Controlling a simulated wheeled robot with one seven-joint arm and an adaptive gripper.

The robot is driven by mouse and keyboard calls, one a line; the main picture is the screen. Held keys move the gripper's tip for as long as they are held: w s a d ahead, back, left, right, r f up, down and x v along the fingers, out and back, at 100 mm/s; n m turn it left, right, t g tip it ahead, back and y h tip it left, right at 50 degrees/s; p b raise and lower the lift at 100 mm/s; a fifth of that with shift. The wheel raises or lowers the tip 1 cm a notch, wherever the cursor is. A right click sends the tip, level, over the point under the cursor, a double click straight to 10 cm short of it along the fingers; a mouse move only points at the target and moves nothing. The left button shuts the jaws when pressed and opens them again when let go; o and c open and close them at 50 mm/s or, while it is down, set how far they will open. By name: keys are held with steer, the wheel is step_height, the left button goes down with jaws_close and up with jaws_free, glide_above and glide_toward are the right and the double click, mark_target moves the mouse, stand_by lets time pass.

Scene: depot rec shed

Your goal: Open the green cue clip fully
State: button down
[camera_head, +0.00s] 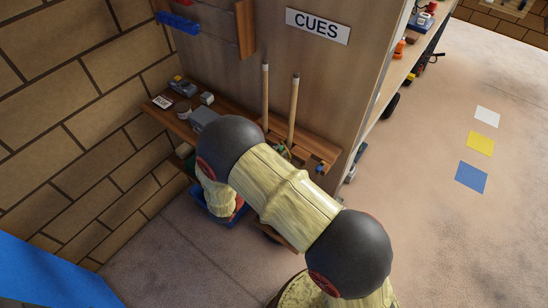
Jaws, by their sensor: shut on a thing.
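A wooden cue rack (318,146) is fixed to the wooden panel under the CUES sign. Two cues stand upright in it, a left cue (265,92) and a right cue (293,105). A small green part, seemingly the green cue clip (282,150), shows low by the right cue, just above my arm. It is small and partly covered, so I cannot tell how far open it is. A small blue clip (320,168) sits to its right. My arm crosses in front of the rack. My gripper is hidden behind my arm links, so its hold on anything does not show.
A wooden shelf (152,108) with small items joins the brick wall at left. A blue bin (233,218) stands on the floor behind my arm. A CUES sign (318,26) hangs above. Open floor with white, yellow and blue squares (480,144) lies at right.

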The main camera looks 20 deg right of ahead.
steer(key=s+d+m+b, duration=0.1)
steer(key=m+b, duration=0.2)
steer(key=s+m+b, duration=0.1)
steer(key=m+b, duration=0.2)
steer(key=s+d+m+b, duration=0.1)
steer(key=m+b, duration=0.2)
steer(key=shift+s+d+r+b, duration=0.3)
steer(key=shift+r+b, duration=0.05)
steer(key=shift+r, duration=0.05)
steer(key=shift+m, duration=0.3)
steer(key=c, duration=1.9)
jaws_free()
steer(key=shift+o, duration=0.5)
steer(key=v, duration=1.2)
